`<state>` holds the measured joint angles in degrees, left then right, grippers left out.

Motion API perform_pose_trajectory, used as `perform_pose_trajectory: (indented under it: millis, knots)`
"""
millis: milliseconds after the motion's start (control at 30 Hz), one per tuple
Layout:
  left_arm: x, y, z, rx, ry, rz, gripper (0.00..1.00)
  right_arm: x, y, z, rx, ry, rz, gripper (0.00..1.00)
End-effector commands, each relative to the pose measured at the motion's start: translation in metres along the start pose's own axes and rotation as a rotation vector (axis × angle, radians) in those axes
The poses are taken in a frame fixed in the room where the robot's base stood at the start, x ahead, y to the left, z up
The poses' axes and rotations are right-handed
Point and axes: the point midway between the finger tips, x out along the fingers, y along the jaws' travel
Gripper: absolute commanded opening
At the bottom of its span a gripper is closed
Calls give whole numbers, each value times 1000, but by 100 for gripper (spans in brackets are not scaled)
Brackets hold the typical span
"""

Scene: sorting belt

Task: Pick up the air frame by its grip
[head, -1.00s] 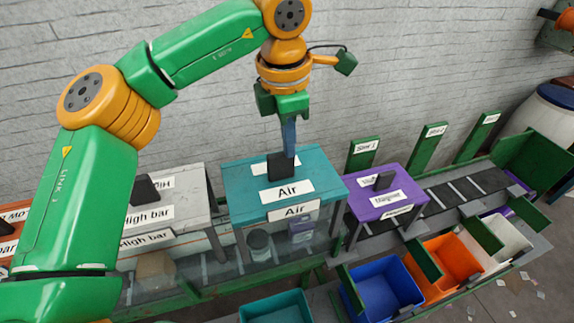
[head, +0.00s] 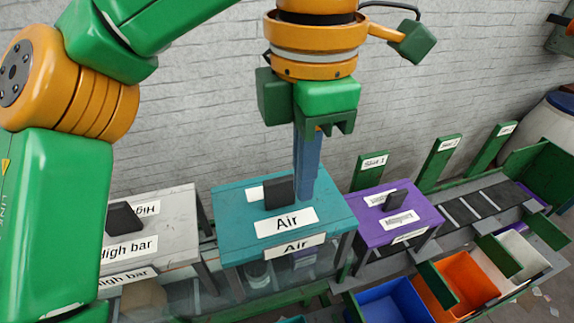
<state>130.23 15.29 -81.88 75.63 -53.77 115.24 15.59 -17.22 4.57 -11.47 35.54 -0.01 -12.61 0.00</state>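The air frame (head: 232,223) is a teal table-like frame with "Air" labels on its top and front edge, standing on legs over the belt in the middle of the head view. Its grip (head: 279,191) is a dark upright block on the top. My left gripper (head: 307,192) hangs pointing down, its blue fingers just right of the grip in the picture. The fingers overlap each other from this angle, so their opening is hidden. The grip looks clear of them; the height of the tips above the top is unclear. My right gripper is out of view.
A grey High bar frame (head: 178,232) stands at left and a purple Magnet frame (head: 375,228) close at right. Blue (head: 392,302), orange (head: 464,280) and white (head: 522,252) bins sit at lower right. Green slot posts (head: 438,162) stand behind the belt.

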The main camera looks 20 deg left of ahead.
Motion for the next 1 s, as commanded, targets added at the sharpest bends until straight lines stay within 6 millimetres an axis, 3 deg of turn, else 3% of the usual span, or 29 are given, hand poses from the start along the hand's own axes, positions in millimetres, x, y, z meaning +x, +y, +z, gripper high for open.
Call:
perform_pose_trajectory:
  millis: [100,300,667,767,967,1000]
  knots:
    - [-9,-19,0,2,-2,3,0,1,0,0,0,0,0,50]
    - [-19,-39,0,1,-3,-1,0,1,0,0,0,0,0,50]
    - [-21,-43,0,0,-4,-1,0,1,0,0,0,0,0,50]
    - [-21,-43,0,0,-4,-1,22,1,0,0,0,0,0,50]
    - [-21,-43,0,0,-5,0,76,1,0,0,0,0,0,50]
    - [-21,-43,1,0,-5,-1,80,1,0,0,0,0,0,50]
